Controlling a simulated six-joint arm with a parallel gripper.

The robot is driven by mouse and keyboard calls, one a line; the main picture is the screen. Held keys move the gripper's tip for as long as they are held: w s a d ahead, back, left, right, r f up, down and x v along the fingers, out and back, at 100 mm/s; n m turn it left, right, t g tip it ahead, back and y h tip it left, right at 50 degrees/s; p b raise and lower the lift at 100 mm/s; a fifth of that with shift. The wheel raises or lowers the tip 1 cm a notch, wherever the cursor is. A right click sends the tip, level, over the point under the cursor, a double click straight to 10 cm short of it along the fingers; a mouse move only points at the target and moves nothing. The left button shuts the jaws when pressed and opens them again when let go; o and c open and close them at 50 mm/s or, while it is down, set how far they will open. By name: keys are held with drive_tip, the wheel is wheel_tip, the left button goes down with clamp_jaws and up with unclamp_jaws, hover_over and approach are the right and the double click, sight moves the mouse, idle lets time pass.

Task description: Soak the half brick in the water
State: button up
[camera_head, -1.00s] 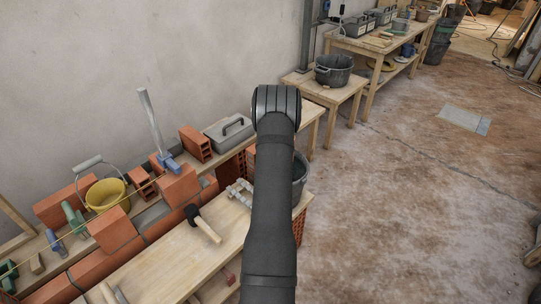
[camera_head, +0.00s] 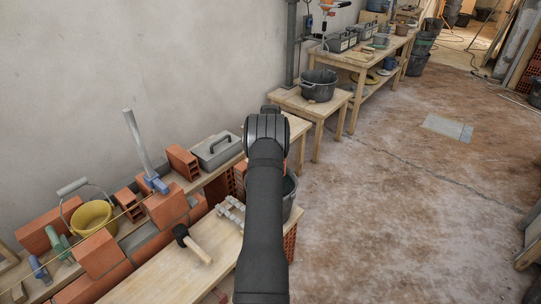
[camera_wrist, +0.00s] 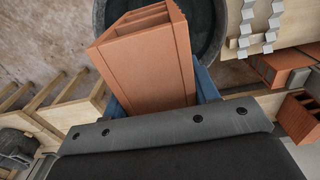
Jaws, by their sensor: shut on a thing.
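In the head view my arm hides the gripper and brick, and only the right side of the bucket (camera_head: 291,193) shows.
A black tub (camera_head: 319,88) stands on a small table farther back. The floor at right is mostly clear.

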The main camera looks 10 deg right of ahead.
wheel_tip(320, 180, down, 14)
idle(0.9)
drive_tip(key=shift+f, duration=0.1)
idle(0.4)
idle(0.6)
drive_tip(key=shift+r, duration=5.55)
drive_tip(key=shift+r, duration=0.15)
drive_tip(key=shift+r, duration=1.85)
